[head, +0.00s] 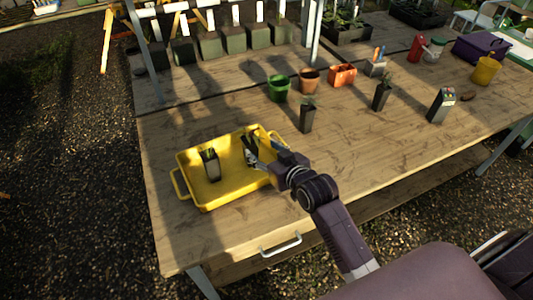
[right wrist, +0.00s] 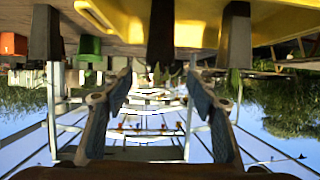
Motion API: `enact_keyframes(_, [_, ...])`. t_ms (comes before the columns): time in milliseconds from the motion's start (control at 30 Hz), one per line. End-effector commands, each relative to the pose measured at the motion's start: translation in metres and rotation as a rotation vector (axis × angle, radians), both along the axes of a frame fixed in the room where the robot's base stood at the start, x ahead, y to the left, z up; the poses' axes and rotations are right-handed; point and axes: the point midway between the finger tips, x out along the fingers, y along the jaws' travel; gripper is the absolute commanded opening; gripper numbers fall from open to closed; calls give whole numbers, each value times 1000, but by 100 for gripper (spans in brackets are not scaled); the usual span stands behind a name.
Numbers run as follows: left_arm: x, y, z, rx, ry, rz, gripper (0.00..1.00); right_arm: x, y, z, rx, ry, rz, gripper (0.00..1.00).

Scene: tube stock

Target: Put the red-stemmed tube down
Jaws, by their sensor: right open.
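My right gripper (head: 254,152) is open at the right part of the yellow tray (head: 226,192). In the right wrist view, which is upside down, its two blue-grey fingers (right wrist: 160,80) stand apart. A dark tube (right wrist: 161,34) shows upright in the gap between them, beside the tray's yellow wall; I cannot tell whether the fingers touch it. Its stem colour is too small to make out. Another dark tube (head: 210,165) with a pale face stands in the left part of the tray. My left gripper is out of view.
More tubes (head: 381,96) (head: 440,105) stand to the right. The table front is clear.

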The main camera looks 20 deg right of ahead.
Motion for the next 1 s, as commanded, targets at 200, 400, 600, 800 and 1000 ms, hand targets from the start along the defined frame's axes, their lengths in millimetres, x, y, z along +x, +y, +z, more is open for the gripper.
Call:
enact_keyframes(200, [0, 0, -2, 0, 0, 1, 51, -16, -2, 7, 0, 0, 0, 53])
enact_keyframes(400, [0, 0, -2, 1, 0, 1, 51, -18, -2, 8, 1, 1, 0, 53])
enact_keyframes(600, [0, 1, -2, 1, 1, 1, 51, -18, -2, 8, 1, 0, 0, 53])
enact_keyframes(800, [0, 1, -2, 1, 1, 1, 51, -22, -1, 5, -2, 13, 2, 53])
enact_keyframes(1000, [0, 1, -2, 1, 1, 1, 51, -89, 10, -39, -43, 228, 26, 53])
